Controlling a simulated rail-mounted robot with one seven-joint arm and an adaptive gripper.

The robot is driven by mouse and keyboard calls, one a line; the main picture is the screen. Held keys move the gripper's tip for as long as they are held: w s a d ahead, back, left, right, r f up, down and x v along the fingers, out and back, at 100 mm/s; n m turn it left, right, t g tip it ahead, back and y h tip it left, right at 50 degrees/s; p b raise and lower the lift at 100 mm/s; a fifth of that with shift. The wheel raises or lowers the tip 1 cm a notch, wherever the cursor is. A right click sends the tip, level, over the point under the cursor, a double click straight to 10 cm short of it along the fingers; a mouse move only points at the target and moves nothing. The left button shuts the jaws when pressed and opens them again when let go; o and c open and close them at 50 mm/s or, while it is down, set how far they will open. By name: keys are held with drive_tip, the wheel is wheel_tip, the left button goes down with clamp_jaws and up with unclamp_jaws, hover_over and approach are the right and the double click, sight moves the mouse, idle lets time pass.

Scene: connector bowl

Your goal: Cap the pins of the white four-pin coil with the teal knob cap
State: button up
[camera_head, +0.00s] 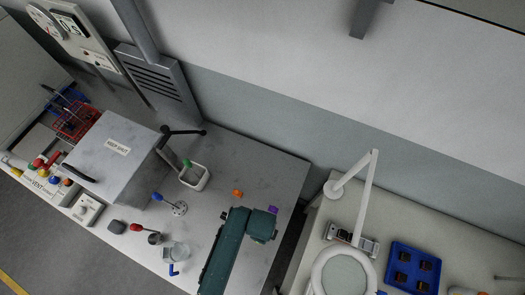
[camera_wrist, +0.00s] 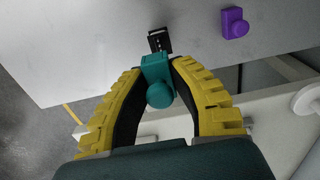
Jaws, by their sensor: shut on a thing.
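My gripper (camera_wrist: 157,68) is shut on the teal knob cap (camera_wrist: 158,93) in the wrist view. The cap sits between the yellow-backed fingers, its round knob facing the camera. A small dark block (camera_wrist: 160,40) shows just beyond the cap, with faint light marks on it. I cannot tell whether it touches the cap or lies below it. I cannot make out the white four-pin coil for certain in either view. In the head view the end of my arm hides the fingers and the cap.
A purple knob cap (camera_wrist: 235,22) lies on the bench; it also shows in the head view (camera_head: 272,210). A magnifier lamp (camera_head: 344,272) and blue tray (camera_head: 413,268) are on the right table.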

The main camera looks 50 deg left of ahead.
drive_tip(key=shift+f+b, duration=2.55)
drive_tip(key=shift+f, duration=1.25)
drive_tip(key=o, duration=0.8)
wheel_tip(320, 180, up, 12)
drive_tip(key=shift+r, duration=0.1)
